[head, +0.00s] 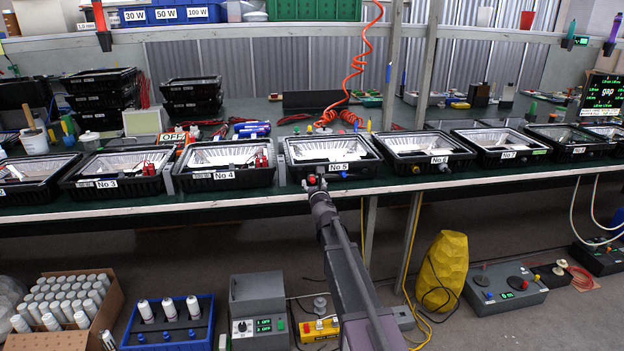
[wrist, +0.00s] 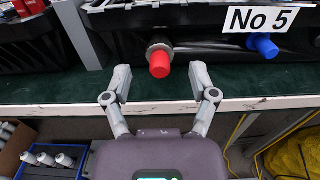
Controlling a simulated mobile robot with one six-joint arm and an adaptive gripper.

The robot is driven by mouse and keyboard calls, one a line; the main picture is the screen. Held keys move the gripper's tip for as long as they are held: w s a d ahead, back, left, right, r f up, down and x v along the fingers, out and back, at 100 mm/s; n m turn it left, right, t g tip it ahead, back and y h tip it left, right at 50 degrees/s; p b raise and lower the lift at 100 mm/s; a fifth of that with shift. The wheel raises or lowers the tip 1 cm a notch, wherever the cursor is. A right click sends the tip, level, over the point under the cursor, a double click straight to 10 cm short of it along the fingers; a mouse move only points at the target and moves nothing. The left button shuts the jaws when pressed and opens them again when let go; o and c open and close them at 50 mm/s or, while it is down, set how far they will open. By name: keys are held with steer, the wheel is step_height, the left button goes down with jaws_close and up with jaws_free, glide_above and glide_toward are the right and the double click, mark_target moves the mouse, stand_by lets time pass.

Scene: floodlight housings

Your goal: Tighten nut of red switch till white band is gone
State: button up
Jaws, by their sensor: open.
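In the wrist view a red switch (wrist: 160,64) sticks out from the front of the black housing labelled No 5 (wrist: 128,20). A grey ring-shaped nut (wrist: 157,46) sits around its base against the housing. I cannot make out a clear white band at this size. My gripper (wrist: 160,80) is open and empty, with one finger on each side of the red switch and just short of it, not touching. In the head view my gripper (head: 315,184) is at the front edge of the bench, below housing No 5 (head: 290,158); the red switch shows small at its tip.
A blue switch (wrist: 263,46) sits right of the red one under the No 5 label. Housings No 4 (head: 265,178) and No 6 (head: 395,166) flank No 5. The green bench edge (wrist: 250,92) runs below the switches. A coiled orange hose (head: 352,67) hangs behind.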

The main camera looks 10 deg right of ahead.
mark_target(311, 176)
steer(key=shift+w, duration=2)
jaws_close()
